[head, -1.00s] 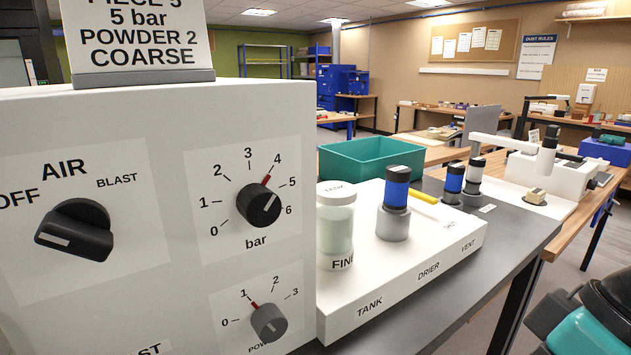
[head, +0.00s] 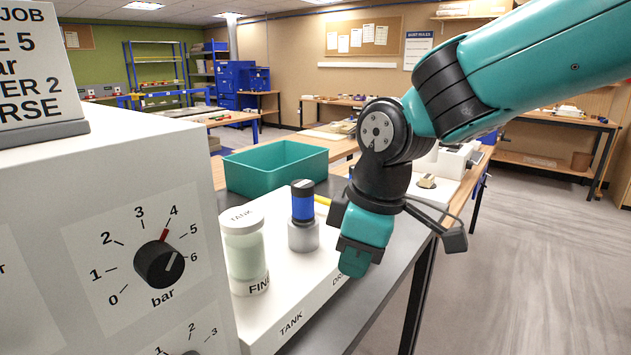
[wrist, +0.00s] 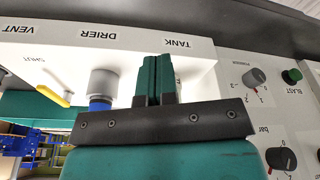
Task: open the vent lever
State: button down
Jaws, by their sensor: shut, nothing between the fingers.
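The vent lever (wrist: 54,84) is a yellow bar on the white base panel (wrist: 130,65), near the VENT label and the word SHUT in the wrist view. In the head view only a short yellow piece of the lever (head: 323,200) shows, behind the drier; my arm hides the rest. My gripper (head: 354,264) is in front of the panel's front edge, pointing down in the head view. In the wrist view my gripper's teal fingers (wrist: 154,72) are together and empty, on the TANK side of the drier and apart from the lever.
The grey and blue drier (head: 303,220) stands between my fingers and the lever in the wrist view. A jar (head: 245,250) stands on the panel beside the white cabinet (head: 150,150). A teal bin (head: 275,170) sits behind the panel. Open floor lies right of the bench.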

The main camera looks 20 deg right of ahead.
jog(key=w+r+n+h+p, duration=0.2)
jog(key=w+n, duration=0.5)
jog(key=w, duration=0.5)
jog(key=w+r+n+t+h+p, duration=0.1)
jog(key=w+r+n+h+p, duration=0.2)
jog(key=w, duration=0.9)
jog(key=r+n+p, duration=0.1)
jog(key=n+p, duration=0.2)
jog(key=shift+w+a+n+h, duration=0.15)
jog(key=shift+w+n+h, duration=0.15)
jog(key=shift+n, duration=0.1)
jog(key=p+x, duration=0.2)
jog(key=x, duration=0.8)
jog(key=shift+w, duration=0.1)
jog(key=shift+r+p, duration=0.1)
jog(key=shift+p, duration=0.4)
jog(key=shift+n, duration=0.4)
